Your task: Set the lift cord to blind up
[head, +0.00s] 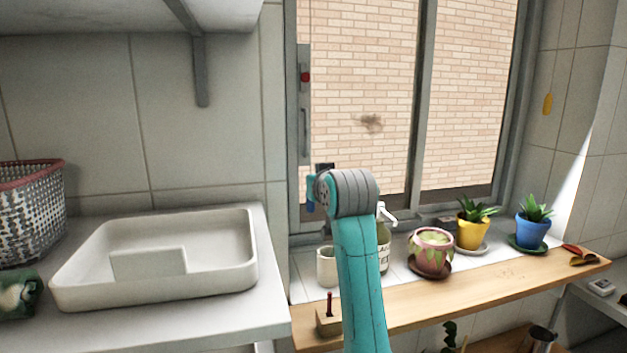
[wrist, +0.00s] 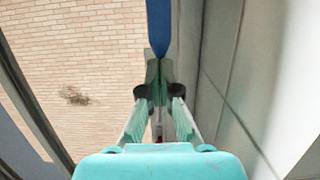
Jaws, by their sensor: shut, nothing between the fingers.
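My gripper (wrist: 158,93) is shut and empty in the wrist view, beside the window. A blue tapered piece (wrist: 158,28), which looks like the lift cord's pull, reaches from the top edge to just beyond the fingertips; I cannot tell whether they touch. In the head view my gripper is mostly hidden behind my grey wrist joint, and a small blue piece (head: 311,207) shows just left of it. A thin line, perhaps the cord, runs along the window's left side at the top. The blind itself is not clearly in view.
A grey plate with a red spot (head: 305,77) is on the window's left frame. A white basin (head: 160,262) and a basket (head: 30,215) stand left. A cup (head: 326,266), a bottle and potted plants (head: 432,252) line the sill.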

